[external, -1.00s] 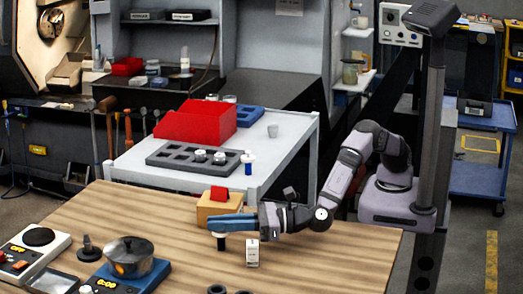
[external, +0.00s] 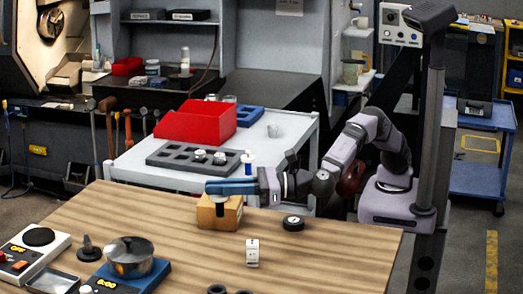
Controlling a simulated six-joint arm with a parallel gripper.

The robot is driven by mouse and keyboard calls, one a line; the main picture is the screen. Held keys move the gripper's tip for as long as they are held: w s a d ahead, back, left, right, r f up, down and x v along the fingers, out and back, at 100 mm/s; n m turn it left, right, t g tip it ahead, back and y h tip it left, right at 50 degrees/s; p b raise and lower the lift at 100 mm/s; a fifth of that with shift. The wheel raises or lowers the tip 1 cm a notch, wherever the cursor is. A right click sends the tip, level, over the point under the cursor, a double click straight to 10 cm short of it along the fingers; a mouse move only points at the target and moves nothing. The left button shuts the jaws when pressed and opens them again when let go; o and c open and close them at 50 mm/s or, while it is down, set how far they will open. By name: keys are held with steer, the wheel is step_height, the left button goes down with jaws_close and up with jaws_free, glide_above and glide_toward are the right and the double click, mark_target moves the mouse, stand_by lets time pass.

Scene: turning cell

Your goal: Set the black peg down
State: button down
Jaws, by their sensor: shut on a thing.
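My gripper (external: 218,188) is shut on the black peg (external: 220,208). The peg hangs roughly upright below the blue fingers, and its upper part is hidden by them. In the picture the peg overlaps the wooden block (external: 230,217) on the table. I cannot tell whether it is in front of the block or over it, or whether it touches anything.
A black disc (external: 293,222) lies right of the block, and a small white box (external: 252,252) stands nearer the front. A pot (external: 129,252) sits on a blue scale-like unit at left. Black rings (external: 217,289) lie at the front edge. The table's right part is clear.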

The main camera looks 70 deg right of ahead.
step_height(320, 180, up, 15)
steer(key=p, duration=1.4)
